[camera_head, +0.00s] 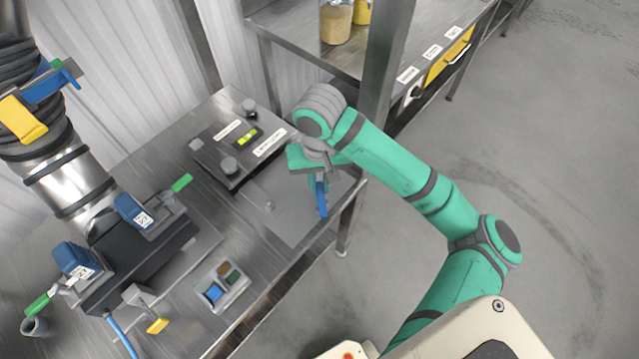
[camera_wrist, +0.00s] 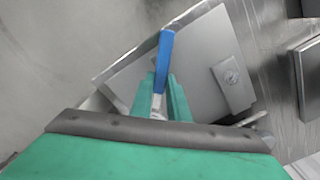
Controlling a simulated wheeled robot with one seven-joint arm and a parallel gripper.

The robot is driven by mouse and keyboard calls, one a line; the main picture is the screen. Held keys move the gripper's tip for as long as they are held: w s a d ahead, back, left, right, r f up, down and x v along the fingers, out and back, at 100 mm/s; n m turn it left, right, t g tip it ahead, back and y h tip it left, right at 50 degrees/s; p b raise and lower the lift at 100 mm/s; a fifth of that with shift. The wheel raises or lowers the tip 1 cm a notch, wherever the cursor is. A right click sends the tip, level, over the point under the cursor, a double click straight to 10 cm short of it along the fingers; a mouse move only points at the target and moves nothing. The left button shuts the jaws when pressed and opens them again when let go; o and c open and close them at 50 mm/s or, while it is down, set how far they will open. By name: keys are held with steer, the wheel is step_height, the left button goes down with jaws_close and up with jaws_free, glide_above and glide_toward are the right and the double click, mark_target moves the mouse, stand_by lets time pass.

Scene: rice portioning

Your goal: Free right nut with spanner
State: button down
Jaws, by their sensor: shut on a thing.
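My gripper (camera_head: 319,176) is over the right end of the metal bench and shut on the blue-handled spanner (camera_head: 322,202). In the wrist view the blue handle (camera_wrist: 165,58) sticks out past my gripper's two green fingers (camera_wrist: 161,82). The spanner's metal part shows only slightly between the fingers, and its jaw end cannot be made out. A black machine (camera_head: 140,268) with a green-tipped lever at each end stands at left on the bench, under a large steel pipe. I cannot clearly make out the right nut; it may be at the machine's right end.
A flat grey mat (camera_head: 300,225) lies under my gripper. A dark box with knobs (camera_head: 232,160) stands behind it. A small tray of coloured blocks (camera_head: 222,287) sits near the front edge. A steel post (camera_head: 385,70) rises behind my arm. Bench between mat and machine is mostly clear.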

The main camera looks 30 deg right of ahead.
mark_target(320, 188)
steer(key=shift+r, duration=1.05)
stand_by(0.8)
steer(key=shift+r, duration=1.9)
